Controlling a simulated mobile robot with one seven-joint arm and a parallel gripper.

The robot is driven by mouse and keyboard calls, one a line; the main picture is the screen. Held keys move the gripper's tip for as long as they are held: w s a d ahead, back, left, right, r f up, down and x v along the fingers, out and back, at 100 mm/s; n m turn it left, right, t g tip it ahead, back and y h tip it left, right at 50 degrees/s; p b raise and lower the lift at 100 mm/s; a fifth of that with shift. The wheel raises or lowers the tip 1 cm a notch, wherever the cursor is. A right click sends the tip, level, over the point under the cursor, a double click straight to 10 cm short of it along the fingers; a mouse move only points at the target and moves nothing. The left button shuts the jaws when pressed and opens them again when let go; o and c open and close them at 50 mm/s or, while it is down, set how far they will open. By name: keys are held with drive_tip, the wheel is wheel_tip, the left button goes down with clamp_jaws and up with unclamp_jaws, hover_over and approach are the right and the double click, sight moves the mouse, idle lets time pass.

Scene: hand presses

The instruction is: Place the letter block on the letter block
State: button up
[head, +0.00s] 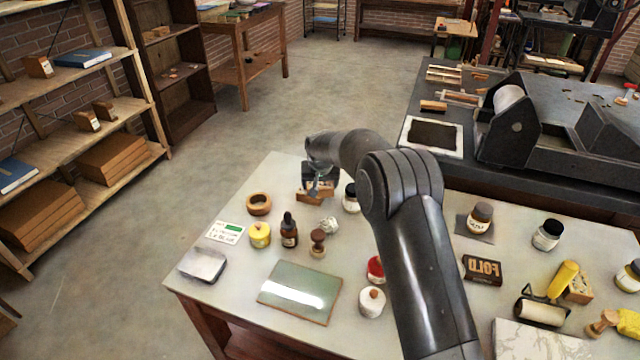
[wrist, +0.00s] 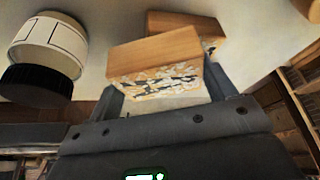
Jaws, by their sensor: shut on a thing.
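A wooden letter block (wrist: 152,52) with a pale, worn carved face is between the fingers of my gripper (wrist: 163,84) in the wrist view. My gripper is shut on it. A second wooden block (wrist: 190,22) shows just behind it, partly hidden; I cannot tell whether the two touch. In the head view my gripper (head: 319,184) is over the far left part of the table, with brown wood (head: 308,197) just below it, largely hidden by the gripper. A dark block with raised mirrored FOLD letters (head: 482,269) lies on the right of the table.
A white jar with a black lid (head: 351,198) stands close right of my gripper; it also shows in the wrist view (wrist: 45,52). A wooden ring (head: 259,204), a dropper bottle (head: 289,230) and a crumpled ball (head: 328,225) are nearby. A dark press (head: 515,130) stands behind.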

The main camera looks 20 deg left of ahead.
drive_tip(key=shift+f, duration=0.2)
drive_tip(key=o, duration=1)
drive_tip(key=shift+o, duration=0.2)
drive_tip(key=v, duration=1.2)
drive_tip(key=s+d+r+m, duration=0.1)
drive_tip(key=s+d+r, duration=0.4)
drive_tip(key=d, duration=0.4)
drive_tip(key=s+d+r+t, duration=0.1)
drive_tip(key=s+d+r, duration=0.4)
drive_tip(key=d, duration=0.4)
drive_tip(key=s+d+r+m, duration=0.1)
drive_tip(key=s+d+r, duration=0.2)
drive_tip(key=d+r, duration=0.5)
drive_tip(key=s+d+f+m, duration=0.1)
drive_tip(key=s+d, duration=0.4)
drive_tip(key=s, duration=0.3)
drive_tip(key=s+d+f+h, duration=0.1)
drive_tip(key=s+d, duration=0.5)
drive_tip(key=s, duration=0.3)
drive_tip(key=s+d+f+m, duration=0.1)
drive_tip(key=s+d+f, duration=0.1)
drive_tip(key=s+d, duration=0.3)
drive_tip(key=s, duration=0.3)
drive_tip(key=shift+s+d+m+t+h, duration=0.2)
drive_tip(key=shift+m+t+h, duration=0.1)
